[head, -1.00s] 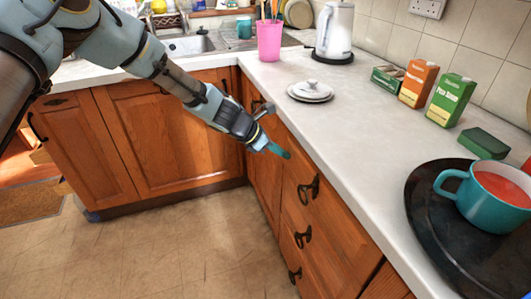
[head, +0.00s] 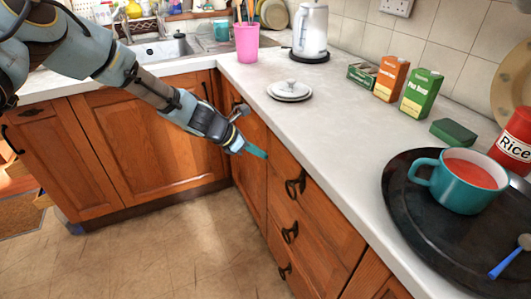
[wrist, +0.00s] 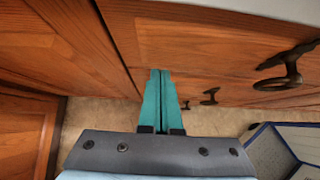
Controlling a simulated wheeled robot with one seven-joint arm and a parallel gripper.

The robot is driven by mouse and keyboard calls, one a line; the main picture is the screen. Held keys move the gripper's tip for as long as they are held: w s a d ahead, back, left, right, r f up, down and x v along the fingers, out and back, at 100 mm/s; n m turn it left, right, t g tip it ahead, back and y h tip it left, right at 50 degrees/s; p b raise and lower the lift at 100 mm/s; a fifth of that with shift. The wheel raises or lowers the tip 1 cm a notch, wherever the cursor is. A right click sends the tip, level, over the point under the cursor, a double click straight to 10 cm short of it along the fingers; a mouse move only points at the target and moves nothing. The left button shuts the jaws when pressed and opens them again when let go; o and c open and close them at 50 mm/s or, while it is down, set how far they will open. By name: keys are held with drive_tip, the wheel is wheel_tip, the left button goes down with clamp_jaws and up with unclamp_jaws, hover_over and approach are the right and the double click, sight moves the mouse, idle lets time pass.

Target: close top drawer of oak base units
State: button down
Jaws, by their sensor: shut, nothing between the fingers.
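The top drawer (head: 283,165) is the uppermost oak front of the drawer stack under the worktop, right of the corner. Its dark metal handle (head: 296,184) shows right of my gripper. The drawer front looks flush or nearly flush with the fronts below. It also fills the upper middle of the wrist view (wrist: 205,42), with the handle (wrist: 287,64) at right. My gripper (head: 257,151) is shut and empty, its teal fingers together in the wrist view (wrist: 160,75). The fingertips are at the drawer's left end, close to its front; I cannot tell whether they touch.
The pale worktop (head: 330,135) overhangs the units and carries a lidded dish (head: 290,92), a black tray (head: 420,235) with a teal mug (head: 462,182), cartons and a kettle (head: 310,30). Lower drawer handles (head: 290,232) stick out. The floor (head: 170,255) in front is clear.

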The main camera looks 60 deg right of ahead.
drive_tip(key=b+v, duration=0.2)
drive_tip(key=v, duration=0.8)
drive_tip(key=shift+w+a, duration=0.45)
drive_tip(key=shift+a, duration=0.05)
drive_tip(key=shift+w+f, duration=0.1)
drive_tip(key=w+a+r+m+t+y, duration=0.1)
drive_tip(key=w+a+r+m+t, duration=0.15)
drive_tip(key=w+a, duration=0.95)
drive_tip(key=w+a+r+m+t+y, duration=0.1)
drive_tip(key=w+a+m+t+y, duration=0.2)
drive_tip(key=w+a, duration=0.85)
drive_tip(key=s+a+r+m+t+y, duration=0.1)
drive_tip(key=s+a+r+m, duration=0.1)
drive_tip(key=a, duration=1.5)
drive_tip(key=s+a+r+m+y, duration=0.1)
drive_tip(key=a+m, duration=0.3)
drive_tip(key=a, duration=1.3)
drive_tip(key=shift+s+a+r+t+y, duration=0.4)
drive_tip(key=shift+s+r, duration=0.2)
drive_tip(key=shift+s, duration=0.2)
